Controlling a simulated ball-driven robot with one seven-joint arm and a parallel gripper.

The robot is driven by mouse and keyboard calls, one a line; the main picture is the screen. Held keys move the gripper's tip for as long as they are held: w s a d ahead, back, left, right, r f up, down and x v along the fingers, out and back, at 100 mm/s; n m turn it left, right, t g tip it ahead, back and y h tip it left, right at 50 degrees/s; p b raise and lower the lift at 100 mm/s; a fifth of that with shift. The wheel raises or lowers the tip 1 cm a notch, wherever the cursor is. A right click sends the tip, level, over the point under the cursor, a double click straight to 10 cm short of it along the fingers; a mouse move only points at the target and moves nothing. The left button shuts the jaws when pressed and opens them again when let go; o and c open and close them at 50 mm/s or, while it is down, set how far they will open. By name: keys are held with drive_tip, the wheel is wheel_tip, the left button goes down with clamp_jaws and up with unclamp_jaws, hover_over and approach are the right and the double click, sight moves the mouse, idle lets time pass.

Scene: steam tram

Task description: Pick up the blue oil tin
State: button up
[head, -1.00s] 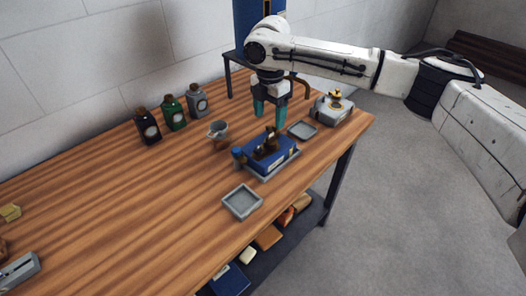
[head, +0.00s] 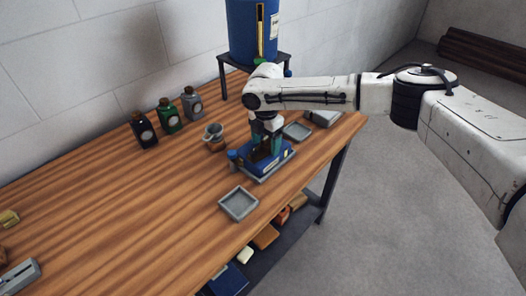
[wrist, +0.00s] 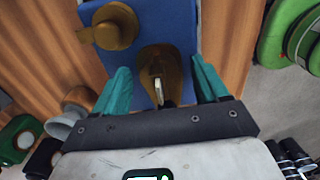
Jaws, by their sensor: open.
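The blue oil tin (head: 272,164) sits on a grey tray (head: 268,177) near the front right edge of the wooden table. In the wrist view the tin (wrist: 180,18) shows a blue top with a round brass cap and a brass handle-like fitting (wrist: 157,62). My gripper (head: 267,148) is pointing down over the tin, its teal fingers open. In the wrist view my gripper (wrist: 160,88) has one finger on each side of the brass fitting, apart from it as far as I can see. My fingers hide part of the tin in the head view.
A metal cup (head: 213,140) stands just left of the tin. Black (head: 144,132), green (head: 169,118) and grey (head: 192,105) bottles stand by the wall. A square dish (head: 238,205) lies in front. Another dish (head: 297,131) lies behind. A blue drum (head: 245,30) stands behind.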

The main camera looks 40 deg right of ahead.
clamp_jaws()
idle(0.6)
